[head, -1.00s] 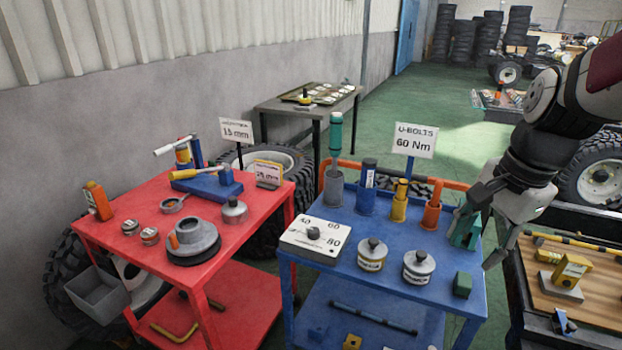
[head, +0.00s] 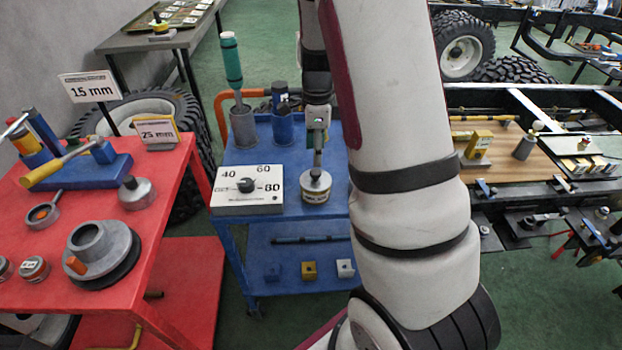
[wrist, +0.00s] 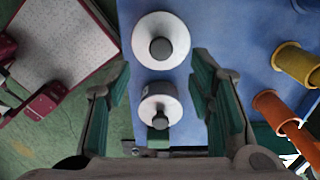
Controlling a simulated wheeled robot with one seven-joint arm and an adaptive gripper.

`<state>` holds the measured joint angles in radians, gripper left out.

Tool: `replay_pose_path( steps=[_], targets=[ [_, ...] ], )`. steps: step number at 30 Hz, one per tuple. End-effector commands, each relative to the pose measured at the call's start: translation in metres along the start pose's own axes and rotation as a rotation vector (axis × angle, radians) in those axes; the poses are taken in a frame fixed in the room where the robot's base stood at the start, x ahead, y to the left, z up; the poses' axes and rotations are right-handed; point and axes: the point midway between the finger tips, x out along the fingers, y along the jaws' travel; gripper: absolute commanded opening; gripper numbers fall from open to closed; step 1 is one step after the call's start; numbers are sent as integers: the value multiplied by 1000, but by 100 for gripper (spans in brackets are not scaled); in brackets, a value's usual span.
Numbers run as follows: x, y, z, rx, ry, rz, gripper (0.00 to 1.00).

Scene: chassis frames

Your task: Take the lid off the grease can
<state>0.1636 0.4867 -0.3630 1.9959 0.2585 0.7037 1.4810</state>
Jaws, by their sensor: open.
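Two squat cans with pale lids and dark round knobs stand on the blue cart; I cannot read which is the grease can. One can (head: 316,190) shows in the head view just below my gripper (head: 318,145). In the wrist view that first can (wrist: 176,55) is beyond the fingertips, and the second can (wrist: 148,112) shows between the fingers. My gripper (wrist: 162,75) is open and empty, pointing down, with green pads on either side. Both lids are on. My arm hides the second can in the head view.
A dial box (head: 225,198) stands left of the first can. A dark green block (wrist: 158,138) lies close to the second can. The red cart (head: 195,215) is farther left.

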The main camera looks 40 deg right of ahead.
Motion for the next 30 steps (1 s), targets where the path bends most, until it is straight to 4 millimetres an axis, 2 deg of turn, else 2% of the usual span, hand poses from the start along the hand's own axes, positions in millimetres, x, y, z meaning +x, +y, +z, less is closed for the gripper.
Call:
replay_pose_path(
  steps=[3,11,20,29,30],
  targets=[
    [18,0,0,-1,0,3,49],
    [36,0,1,-2,0,1,49],
    [76,-1,3,-1,-1,1,49],
    [81,-2,3,-2,-1,-1,49],
    [81,-2,3,-2,-1,-1,44]
  ],
)
